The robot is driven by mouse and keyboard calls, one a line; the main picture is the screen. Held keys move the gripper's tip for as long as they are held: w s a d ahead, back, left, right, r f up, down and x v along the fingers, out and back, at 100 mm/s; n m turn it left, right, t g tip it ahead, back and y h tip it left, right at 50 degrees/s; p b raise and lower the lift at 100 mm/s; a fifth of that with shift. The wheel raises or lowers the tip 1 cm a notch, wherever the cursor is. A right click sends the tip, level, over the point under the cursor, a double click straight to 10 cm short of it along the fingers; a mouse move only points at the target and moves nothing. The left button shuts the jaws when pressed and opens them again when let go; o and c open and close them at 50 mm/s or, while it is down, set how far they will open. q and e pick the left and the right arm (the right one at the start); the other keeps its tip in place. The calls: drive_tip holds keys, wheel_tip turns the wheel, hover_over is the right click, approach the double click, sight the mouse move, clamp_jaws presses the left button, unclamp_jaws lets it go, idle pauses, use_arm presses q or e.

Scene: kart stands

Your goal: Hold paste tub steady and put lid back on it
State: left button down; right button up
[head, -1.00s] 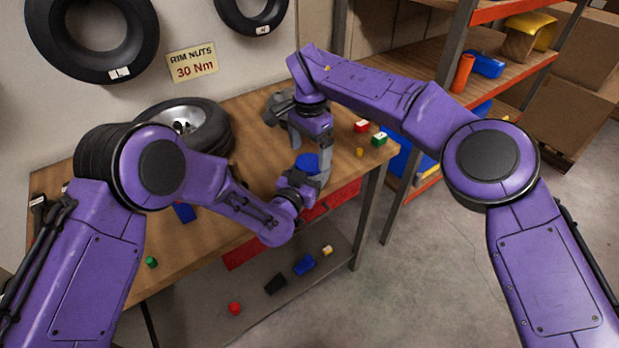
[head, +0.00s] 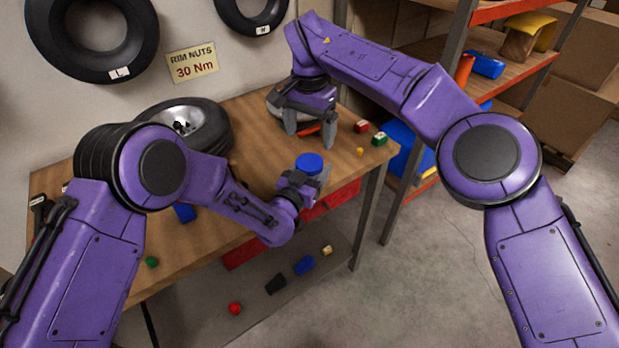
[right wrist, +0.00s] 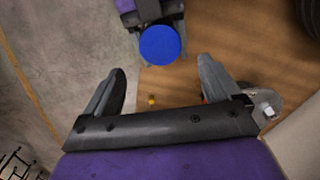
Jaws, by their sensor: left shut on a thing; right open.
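The blue lid (head: 309,161) is a flat round disc at the bench's front right edge. It sits over the paste tub, whose body is mostly hidden by the lid and my left gripper. My left gripper (head: 308,179) is shut on the tub and holds it from the front. The lid also shows from above in the right wrist view (right wrist: 160,45) and looks level. I cannot tell how tightly it is seated. My right gripper (head: 310,130) is open and empty, behind the lid and apart from it. Its two spread fingers show in the right wrist view (right wrist: 162,76).
A wheel with a tyre (head: 222,126) lies at the bench's back. A red cube (head: 361,126), a green cube (head: 379,139) and a small yellow piece (head: 360,152) are at the right end. Shelving (head: 437,170) stands to the right. The bench's front middle (head: 240,220) is mostly clear.

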sight(310, 162)
wheel_tip(310, 162, down, 8)
drive_tip(key=shift+f, duration=0.1)
idle(0.4)
drive_tip(key=c, duration=1.1)
drive_tip(key=m, duration=0.3)
drive_tip(key=shift+m, duration=0.3)
drive_tip(key=o, duration=1.2)
